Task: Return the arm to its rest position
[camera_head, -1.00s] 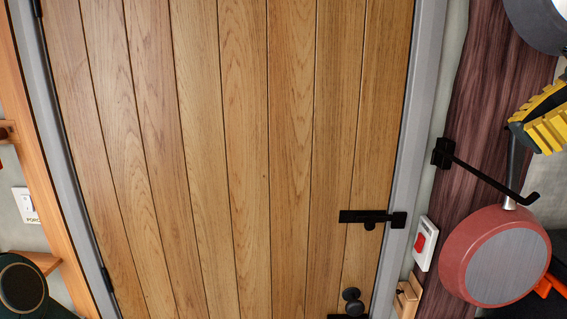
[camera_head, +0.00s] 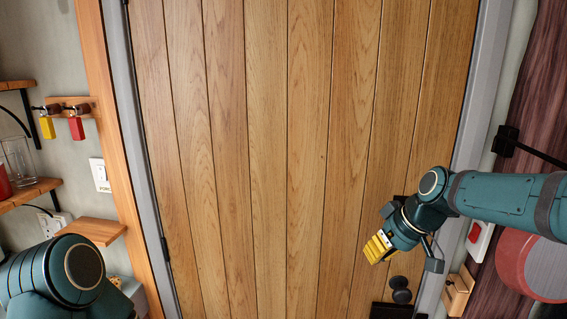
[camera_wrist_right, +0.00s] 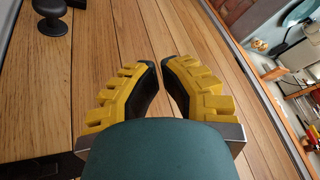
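My right gripper (camera_head: 376,249) is in front of the lower right part of the wooden door in the head view, pointing down and left. Its yellow fingers look closed together there. In the right wrist view its two fingertips (camera_wrist_right: 160,64) nearly meet, with only a narrow gap and nothing held between them. My right arm (camera_head: 505,200) reaches in from the right edge. My left arm (camera_head: 70,272) shows at the lower left of the head view; its gripper is out of view.
The plank door (camera_head: 265,150) fills the middle. A black round knob (camera_head: 401,290) is close below the right gripper. Shelves (camera_head: 30,190) and padlocks on a rack (camera_head: 75,127) are at the left. A red pan (camera_head: 532,265) hangs at the right, partly behind my arm.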

